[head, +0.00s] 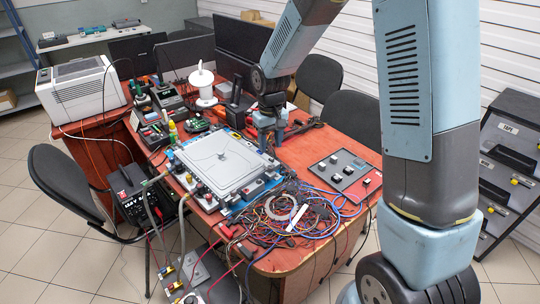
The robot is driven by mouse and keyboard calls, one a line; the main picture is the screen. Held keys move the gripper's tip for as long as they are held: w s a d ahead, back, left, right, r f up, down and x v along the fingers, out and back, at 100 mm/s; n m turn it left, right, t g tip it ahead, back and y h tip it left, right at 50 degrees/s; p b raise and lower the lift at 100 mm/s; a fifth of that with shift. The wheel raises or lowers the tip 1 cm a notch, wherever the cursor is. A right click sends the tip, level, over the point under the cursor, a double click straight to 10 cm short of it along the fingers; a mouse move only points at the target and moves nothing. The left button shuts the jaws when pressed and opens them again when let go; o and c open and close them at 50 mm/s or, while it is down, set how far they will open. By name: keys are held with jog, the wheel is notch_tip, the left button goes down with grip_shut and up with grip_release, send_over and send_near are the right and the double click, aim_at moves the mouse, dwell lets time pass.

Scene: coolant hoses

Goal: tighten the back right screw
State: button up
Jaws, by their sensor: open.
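The pale grey square plate unit (215,160) lies on a blue base on the red table (340,145). Fittings and hoses run along its left and front sides. The back right screw is too small to make out; my gripper may hide it. My gripper (269,143) points down at the back right corner of the plate unit, jaws open. I cannot tell whether it touches anything there.
A tangle of wires (300,215) covers the front of the table. A control panel (345,172) lies to the right. A black chair (65,185) is at the left.

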jog(key=shift+r, duration=2.35)
jog(key=s+d+r+m+t, duration=0.1)
jog(key=s+d+r, duration=0.4)
jog(key=d+r, duration=0.15)
jog(key=s+d+r+m+t, duration=0.1)
jog(key=s+d+r+t, duration=0.1)
jog(key=s+d+r, duration=0.45)
jog(key=s+d+r+m+t, duration=0.1)
jog(key=s+d+r, duration=0.1)
jog(key=s, duration=0.5)
jog(key=s+d+r+m+t, duration=0.1)
jog(key=s+d+r, duration=0.2)
jog(key=s, duration=0.4)
jog(key=shift+d+r+m+t, duration=0.3)
jog(key=shift+r+m, duration=0.1)
jog(key=shift+r, duration=0.3)
jog(key=shift+w, duration=0.1)
